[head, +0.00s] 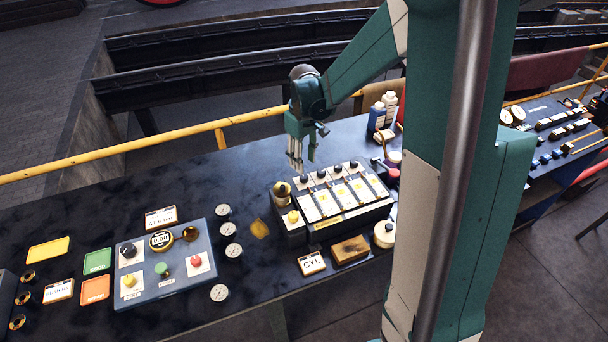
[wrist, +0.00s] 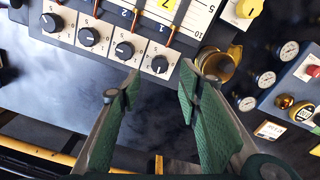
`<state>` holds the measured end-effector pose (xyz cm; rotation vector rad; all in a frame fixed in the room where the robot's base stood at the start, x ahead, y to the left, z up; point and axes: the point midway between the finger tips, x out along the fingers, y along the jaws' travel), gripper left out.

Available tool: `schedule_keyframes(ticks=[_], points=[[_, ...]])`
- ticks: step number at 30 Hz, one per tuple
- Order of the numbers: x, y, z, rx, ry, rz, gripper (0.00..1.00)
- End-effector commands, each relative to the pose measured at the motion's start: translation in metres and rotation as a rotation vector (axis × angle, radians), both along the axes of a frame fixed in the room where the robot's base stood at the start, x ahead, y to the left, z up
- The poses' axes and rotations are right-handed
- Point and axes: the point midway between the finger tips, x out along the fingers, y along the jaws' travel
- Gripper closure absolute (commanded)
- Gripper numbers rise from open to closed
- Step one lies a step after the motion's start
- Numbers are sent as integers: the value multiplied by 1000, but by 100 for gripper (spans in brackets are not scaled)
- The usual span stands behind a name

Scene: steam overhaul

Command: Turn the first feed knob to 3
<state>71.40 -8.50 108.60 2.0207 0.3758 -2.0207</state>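A row of several black feed knobs on white dial plates runs along the lubricator box's back edge. The end knob by the brass cup shows in the wrist view (wrist: 159,64); it is the leftmost in the head view (head: 304,178). I cannot read which knob is marked first. The pointer setting is too small to tell. My gripper (head: 297,166) hangs above and just behind that end of the row, pointing down. In the wrist view its two green fingers (wrist: 160,80) are apart and empty, with the end knob beyond the gap, apparently untouched.
The brass cup (wrist: 216,67) is beside the end knob, near my finger. The box (head: 345,206) has white gauge strips with yellow marks. A control panel (head: 165,262) and several round gauges (head: 228,229) lie to the left. A yellow rail (head: 150,145) runs behind the bench.

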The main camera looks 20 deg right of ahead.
Motion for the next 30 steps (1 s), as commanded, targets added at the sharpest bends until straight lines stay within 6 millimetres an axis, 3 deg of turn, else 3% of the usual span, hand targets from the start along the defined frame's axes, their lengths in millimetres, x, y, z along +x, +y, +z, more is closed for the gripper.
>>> schedule_keyframes(ticks=[18, 30], points=[[0, 0, -57, 0, 0, 0, 65], [0, 0, -74, 0, 0, 0, 65]])
